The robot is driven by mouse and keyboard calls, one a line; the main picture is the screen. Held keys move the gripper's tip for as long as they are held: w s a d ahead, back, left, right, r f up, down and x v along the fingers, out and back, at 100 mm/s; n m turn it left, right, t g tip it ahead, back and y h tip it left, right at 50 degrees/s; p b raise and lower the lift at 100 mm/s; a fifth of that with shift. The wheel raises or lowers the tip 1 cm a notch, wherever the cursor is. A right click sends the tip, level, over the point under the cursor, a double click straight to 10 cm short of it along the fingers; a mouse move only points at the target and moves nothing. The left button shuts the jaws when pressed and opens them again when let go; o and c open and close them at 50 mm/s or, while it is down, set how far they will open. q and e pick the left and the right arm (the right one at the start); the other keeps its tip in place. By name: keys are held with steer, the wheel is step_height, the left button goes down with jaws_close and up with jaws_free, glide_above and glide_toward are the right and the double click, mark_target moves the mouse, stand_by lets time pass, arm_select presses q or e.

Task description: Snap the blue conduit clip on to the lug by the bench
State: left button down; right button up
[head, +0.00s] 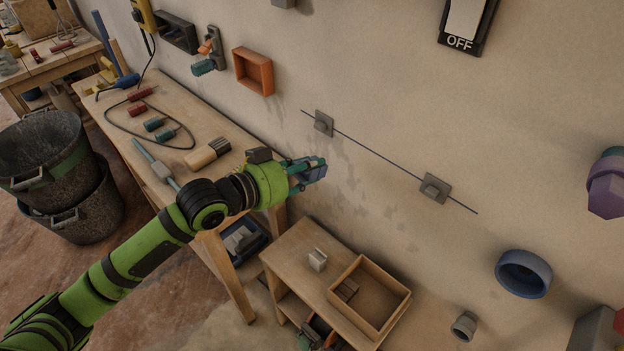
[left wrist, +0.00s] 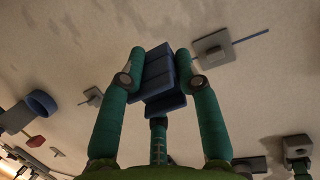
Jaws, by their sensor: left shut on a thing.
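My left gripper (head: 306,172) is at the end of the green arm, in front of the wall. It is shut on the blue conduit clip (left wrist: 158,78), which sits between both fingers in the left wrist view. In the head view the clip (head: 314,175) is small and partly hidden by the fingers. The lug by the bench (head: 322,124) is a grey square plate with a raised block, above the gripper in the head view. It shows in the left wrist view (left wrist: 213,48), right of the clip and apart from it. My right gripper is not in view.
A second grey lug (head: 435,188) sits farther right on the same blue wall line (head: 375,153). The workbench (head: 180,125) stands left with tools. A low shelf (head: 300,245) with a wooden tray (head: 403,304) stands below. An orange box (head: 253,71) is on the wall.

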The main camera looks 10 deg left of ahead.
mark_target(316, 127)
arm_select(q)
steer(key=a+r+n+t+p, duration=0.1)
steer(key=a+r+t+p, duration=0.1)
steer(key=a, duration=0.3)
steer(key=shift+w+a+r+t, duration=0.2)
steer(key=shift+w+r+t, duration=0.25)
steer(key=shift+t, duration=0.35)
steer(key=shift+x, duration=2.6)
steer(key=shift+d, duration=0.15)
steer(key=shift+r, duration=0.1)
steer(key=shift+w+d, duration=0.1)
steer(key=shift+w, duration=0.1)
steer(key=shift+b+x, duration=0.35)
steer(key=shift+x, duration=0.9)
